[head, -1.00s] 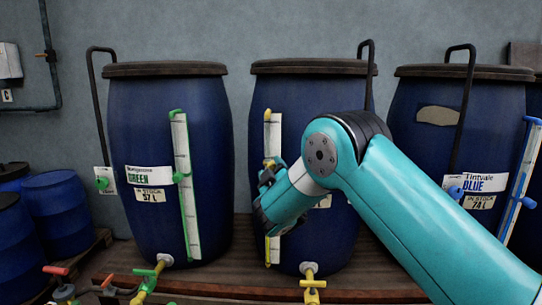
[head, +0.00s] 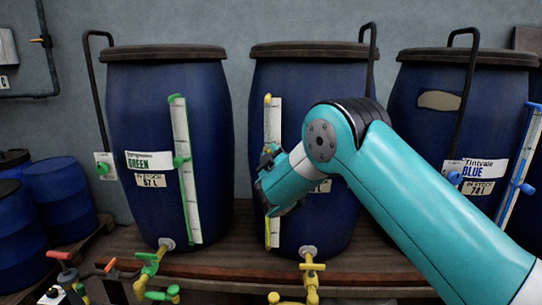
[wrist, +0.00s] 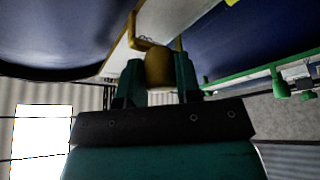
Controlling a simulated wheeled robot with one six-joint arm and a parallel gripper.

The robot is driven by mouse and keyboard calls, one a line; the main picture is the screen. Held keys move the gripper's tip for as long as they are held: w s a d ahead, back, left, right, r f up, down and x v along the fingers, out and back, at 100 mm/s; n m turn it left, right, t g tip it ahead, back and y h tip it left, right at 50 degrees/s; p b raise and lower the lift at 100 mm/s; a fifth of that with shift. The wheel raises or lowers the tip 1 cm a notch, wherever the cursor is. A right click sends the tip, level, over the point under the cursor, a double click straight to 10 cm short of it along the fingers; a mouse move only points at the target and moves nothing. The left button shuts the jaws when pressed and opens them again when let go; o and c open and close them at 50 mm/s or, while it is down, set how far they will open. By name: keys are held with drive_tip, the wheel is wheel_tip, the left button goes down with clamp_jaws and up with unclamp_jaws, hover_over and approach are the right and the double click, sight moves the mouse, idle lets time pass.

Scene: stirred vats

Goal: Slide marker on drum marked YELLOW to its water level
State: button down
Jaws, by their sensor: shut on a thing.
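The middle blue drum (head: 338,110) has a white gauge strip (head: 273,122) with yellow ends on its front left. My arm hides its name label, and only part of its stock sign (head: 322,187) shows. My gripper (head: 266,178) is in front of the middle of this gauge. In the wrist view my gripper (wrist: 158,80) is shut on a yellow marker (wrist: 158,66), one finger on each side. The white strip (wrist: 143,20) runs up behind it. I cannot make out a water level.
The drum marked GREEN (head: 150,100) stands left with a green gauge (head: 185,150). The drum marked BLUE (head: 420,130) stands right with a blue gauge (head: 518,165). A yellow tap (head: 311,268) juts out below the middle drum. Small blue drums (head: 62,195) stand far left.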

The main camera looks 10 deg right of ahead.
wheel_tip(320, 180, down, 7)
drive_tip(key=b, duration=0.6)
drive_tip(key=shift+r+b, duration=0.15)
drive_tip(key=shift+b, duration=0.25)
drive_tip(key=c, duration=0.9)
unclamp_jaws()
drive_tip(key=shift+r, duration=0.1)
drive_tip(key=shift+o, duration=0.2)
drive_tip(key=b+v, duration=1.4)
drive_tip(key=v, duration=0.3)
drive_tip(key=shift+s+b, duration=0.25)
drive_tip(key=shift+b, duration=0.15)
